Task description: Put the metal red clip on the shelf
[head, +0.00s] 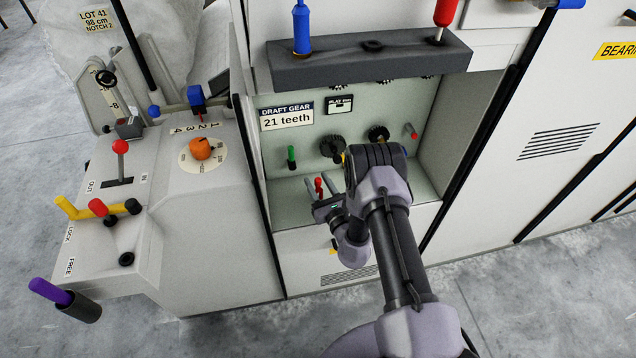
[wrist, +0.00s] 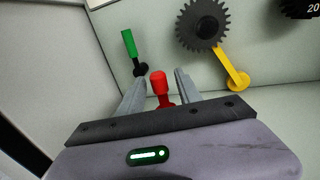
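A small red piece (wrist: 158,84) with a rounded top stands between the fingers of my gripper (wrist: 156,80) in the wrist view. Gaps show between it and both fingers, so my gripper looks open around it. In the head view my gripper (head: 318,182) is low inside the machine's recess, with the red piece (head: 319,189) between its fingers. I cannot tell whether this piece is metal; its lower end is hidden by my gripper. Another small red-ended piece (head: 411,131) is on the recess's right side. A dark grey shelf (head: 350,66) runs above the recess.
A green handle (wrist: 129,44) stands left of my gripper, and a dark gear (wrist: 203,25) with a yellow lever (wrist: 234,72) is to the right. Blue (head: 302,30) and red (head: 445,12) handled tools stand on the shelf. A lever console (head: 170,215) is at left.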

